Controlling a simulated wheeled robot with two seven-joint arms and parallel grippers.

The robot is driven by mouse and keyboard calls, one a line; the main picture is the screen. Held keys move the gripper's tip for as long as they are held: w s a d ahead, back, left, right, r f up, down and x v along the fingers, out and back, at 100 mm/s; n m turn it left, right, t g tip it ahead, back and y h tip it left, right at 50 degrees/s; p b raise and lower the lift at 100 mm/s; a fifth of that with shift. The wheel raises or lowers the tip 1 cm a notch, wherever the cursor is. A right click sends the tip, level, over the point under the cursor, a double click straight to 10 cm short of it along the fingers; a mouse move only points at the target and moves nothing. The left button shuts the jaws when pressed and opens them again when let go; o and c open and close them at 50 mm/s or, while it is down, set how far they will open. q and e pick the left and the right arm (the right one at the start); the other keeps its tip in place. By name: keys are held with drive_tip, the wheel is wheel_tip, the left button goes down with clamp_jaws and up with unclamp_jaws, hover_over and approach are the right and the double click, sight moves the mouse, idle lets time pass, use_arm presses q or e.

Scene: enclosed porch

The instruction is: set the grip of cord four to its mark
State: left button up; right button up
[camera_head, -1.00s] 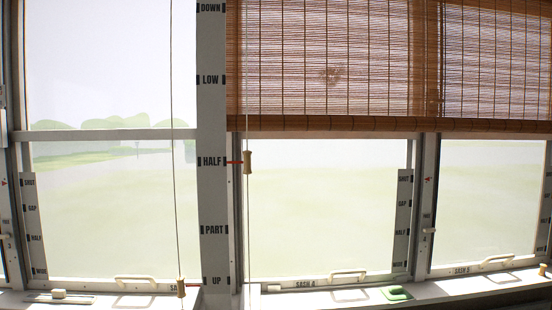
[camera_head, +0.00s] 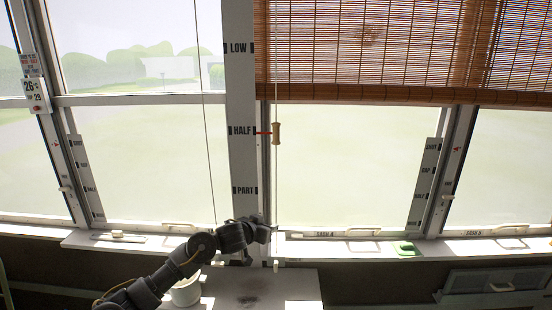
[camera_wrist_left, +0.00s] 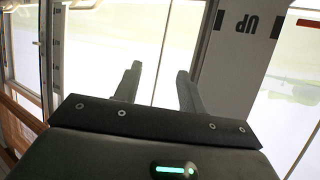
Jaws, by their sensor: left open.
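A wooden cord grip (camera_head: 276,133) hangs beside the HALF mark (camera_head: 241,131) of the pale marked post, with a red pointer between them. A second thin cord (camera_head: 208,130) hangs left of the post and runs down behind my arm; its grip is not clearly visible. I cannot read which cord is number four. My left gripper (camera_head: 266,230) is open in front of the post's lower end, below the PART mark (camera_head: 245,190). In the left wrist view its fingers (camera_wrist_left: 158,72) are apart, with a thin cord showing between them and the UP mark (camera_wrist_left: 259,24) upside down nearby.
A brown slatted blind (camera_head: 400,55) covers the upper right window. The white sill (camera_head: 340,247) carries a green object (camera_head: 407,248) and a small white block (camera_head: 117,234).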

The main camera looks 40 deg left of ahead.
use_arm(q)
wheel_tip(320, 180, up, 20)
drive_tip(key=f+t+p, duration=0.1)
drive_tip(key=t+p, duration=0.1)
drive_tip(key=t, duration=0.1)
drive_tip(key=t+p, duration=0.1)
drive_tip(key=t, duration=0.1)
approach(274, 129)
drive_tip(key=shift+y, duration=0.4)
drive_tip(key=w, duration=0.3)
drive_tip(key=w+a+p, duration=0.1)
drive_tip(key=w, duration=0.2)
drive_tip(key=w+p, duration=0.1)
drive_tip(key=w, duration=0.3)
drive_tip(key=shift+a+r, duration=0.15)
drive_tip(key=shift+r, duration=0.05)
drive_tip(key=shift+w+f, duration=0.1)
drive_tip(key=shift+w, duration=0.45)
use_arm(e)
wheel_tip(274, 129, up, 7)
use_arm(q)
drive_tip(key=shift+a, duration=0.1)
drive_tip(key=shift+c, duration=0.3)
use_arm(e)
drive_tip(key=shift+f, duration=0.15)
use_arm(q)
clamp_jaws()
